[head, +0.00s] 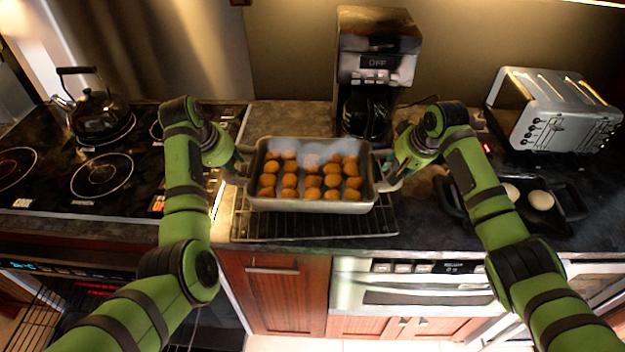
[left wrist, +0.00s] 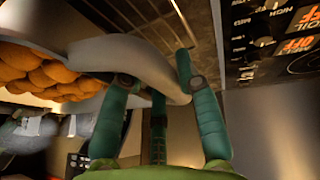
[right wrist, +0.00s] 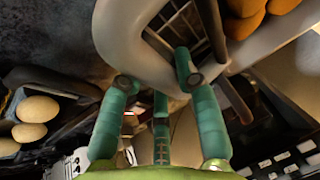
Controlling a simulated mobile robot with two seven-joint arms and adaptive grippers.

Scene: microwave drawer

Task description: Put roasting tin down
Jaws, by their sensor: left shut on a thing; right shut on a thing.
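The roasting tin (head: 311,205) is a pale metal pan filled with several round orange-brown pieces. It is level, over a dark wire rack (head: 313,224) on the counter; whether it touches the rack I cannot tell. My left gripper (head: 238,172) is shut on the tin's left handle, and the left wrist view shows the handle (left wrist: 130,60) between the fingers. My right gripper (head: 388,178) is shut on the tin's right handle, which shows in the right wrist view (right wrist: 125,35). The back of the rack is hidden under the tin.
A coffee maker (head: 377,60) stands right behind the tin. A black hob with a kettle (head: 98,112) is at the left. A toaster (head: 555,110) and a dark tray with eggs (head: 572,205) are at the right. Free counter beside the tin is narrow.

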